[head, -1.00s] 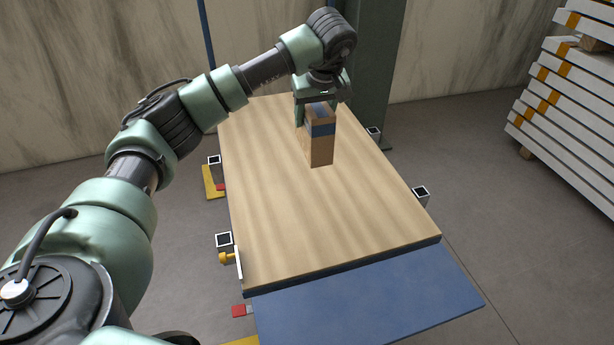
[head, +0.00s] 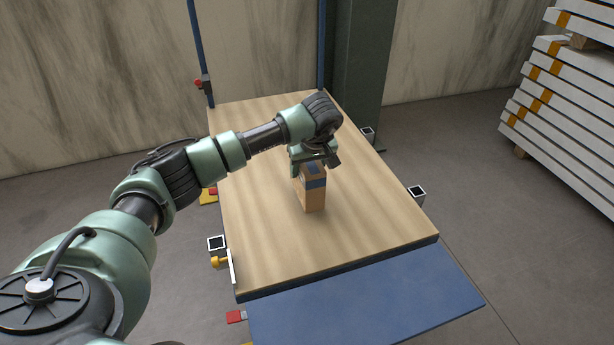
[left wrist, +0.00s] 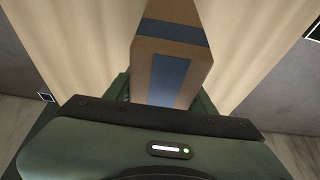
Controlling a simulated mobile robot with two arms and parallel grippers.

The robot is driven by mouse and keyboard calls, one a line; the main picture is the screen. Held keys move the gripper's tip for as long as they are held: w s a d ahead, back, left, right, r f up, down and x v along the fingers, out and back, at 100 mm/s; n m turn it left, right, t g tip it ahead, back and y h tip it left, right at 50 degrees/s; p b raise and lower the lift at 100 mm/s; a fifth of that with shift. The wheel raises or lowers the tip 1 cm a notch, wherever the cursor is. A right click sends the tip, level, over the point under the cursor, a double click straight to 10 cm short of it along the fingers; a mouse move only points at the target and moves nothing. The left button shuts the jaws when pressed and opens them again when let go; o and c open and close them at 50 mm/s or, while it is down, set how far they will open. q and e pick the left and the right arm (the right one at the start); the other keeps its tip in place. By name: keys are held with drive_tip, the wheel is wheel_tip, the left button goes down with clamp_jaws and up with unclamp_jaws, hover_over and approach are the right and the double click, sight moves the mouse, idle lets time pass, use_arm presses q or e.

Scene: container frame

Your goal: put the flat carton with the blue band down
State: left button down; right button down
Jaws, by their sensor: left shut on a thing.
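The flat carton (head: 313,194) is brown cardboard with a blue band around its upper part and a blue patch on top. It is upright near the middle of the wooden board. My left gripper (head: 312,167) is shut on its upper end from above. In the left wrist view the carton (left wrist: 175,55) stands between the two fingers, with the blue band crossing it. The carton's bottom is at or just above the board; I cannot tell whether it touches. My right gripper is not in view.
The wooden board (head: 270,243) is otherwise clear around the carton. A blue panel (head: 365,303) lies at its near edge. A dark green post (head: 361,75) and blue upright bars stand at the far end. Stacked white beams (head: 560,110) are at the right.

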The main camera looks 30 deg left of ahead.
sight(313, 167)
use_arm(q)
wheel_tip(313, 167, down, 3)
drive_tip(key=shift+r, duration=0.1)
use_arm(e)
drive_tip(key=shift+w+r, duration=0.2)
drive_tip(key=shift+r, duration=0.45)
use_arm(q)
drive_tip(key=c, duration=0.5)
unclamp_jaws()
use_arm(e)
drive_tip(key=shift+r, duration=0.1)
use_arm(q)
drive_tip(key=p+v, duration=0.1)
drive_tip(key=v, duration=1.1)
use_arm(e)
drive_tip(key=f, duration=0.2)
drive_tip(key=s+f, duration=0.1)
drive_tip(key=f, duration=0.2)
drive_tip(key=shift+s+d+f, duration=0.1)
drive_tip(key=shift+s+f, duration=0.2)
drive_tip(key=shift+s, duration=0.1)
